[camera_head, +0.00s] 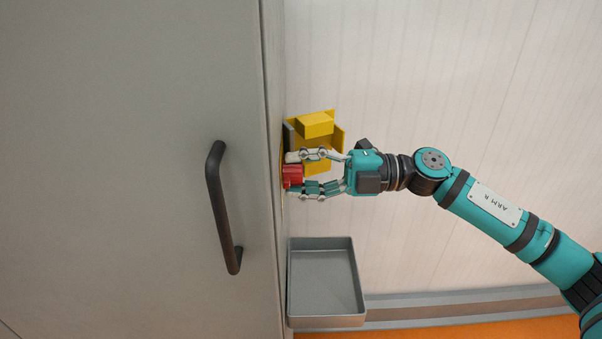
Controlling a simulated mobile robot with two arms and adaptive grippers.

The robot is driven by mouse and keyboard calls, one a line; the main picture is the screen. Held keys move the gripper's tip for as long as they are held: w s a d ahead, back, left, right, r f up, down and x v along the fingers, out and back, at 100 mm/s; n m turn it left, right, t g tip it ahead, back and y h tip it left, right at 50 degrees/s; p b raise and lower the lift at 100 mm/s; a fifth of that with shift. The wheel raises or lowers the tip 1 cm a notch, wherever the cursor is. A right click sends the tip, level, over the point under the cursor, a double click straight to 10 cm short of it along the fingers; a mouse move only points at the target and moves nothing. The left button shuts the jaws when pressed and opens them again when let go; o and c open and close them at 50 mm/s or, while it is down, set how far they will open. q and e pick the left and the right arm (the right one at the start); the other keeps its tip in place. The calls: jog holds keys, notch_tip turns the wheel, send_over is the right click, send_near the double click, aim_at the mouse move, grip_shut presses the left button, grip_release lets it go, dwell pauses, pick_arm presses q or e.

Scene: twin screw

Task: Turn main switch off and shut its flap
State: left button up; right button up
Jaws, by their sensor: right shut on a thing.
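The red main switch handle (293,175) shows on the side face of the grey cabinet, next to its front edge. My right gripper (297,173) reaches in from the right and is shut on the red handle, one finger above it and one below. The yellow flap (316,124) stands out from the cabinet side just above and behind the fingers. It looks open. The fingers hide part of the switch and part of the yellow piece. My left gripper is not in view.
The grey cabinet front (120,150) with a dark bar handle (222,205) fills the left. A grey tray (325,280) sits below my right gripper beside the cabinet. A pale wall (480,100) stands behind, and the space right of the switch holds only my arm.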

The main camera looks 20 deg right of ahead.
jog(key=o, duration=1.2)
jog(key=v, duration=1.2)
